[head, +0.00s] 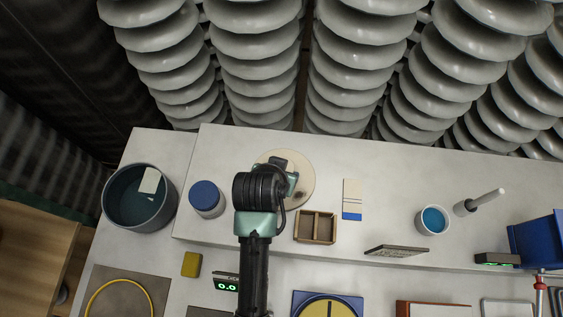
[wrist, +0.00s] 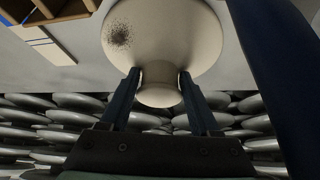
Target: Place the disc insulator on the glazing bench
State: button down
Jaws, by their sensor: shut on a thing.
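The disc insulator (head: 304,184) is a round cream disc with a dark speckled patch. In the head view it shows over the pale raised bench top (head: 375,155), partly hidden by my arm. In the wrist view my gripper (wrist: 160,78) is shut on the narrow neck of the disc insulator (wrist: 185,30), one finger on each side. In the head view my gripper (head: 283,168) is over the disc, its fingertips hidden. I cannot tell whether the disc touches the surface. No label shows which surface is the glazing bench.
A wooden divided box (head: 316,226) is close right of the disc, with a striped card (head: 352,199) beyond. A blue-lidded jar (head: 206,198) and a dark round tub (head: 140,197) stand left. Stacks of grey insulators (head: 360,60) line the back. Bare surface lies right of the card.

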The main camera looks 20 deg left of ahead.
jog(key=shift+w, duration=0.15)
jog(key=shift+c, duration=0.6)
grip_release()
jog(key=shift+f, duration=0.15)
jog(key=v, duration=1.2)
jog(key=shift+r, duration=0.2)
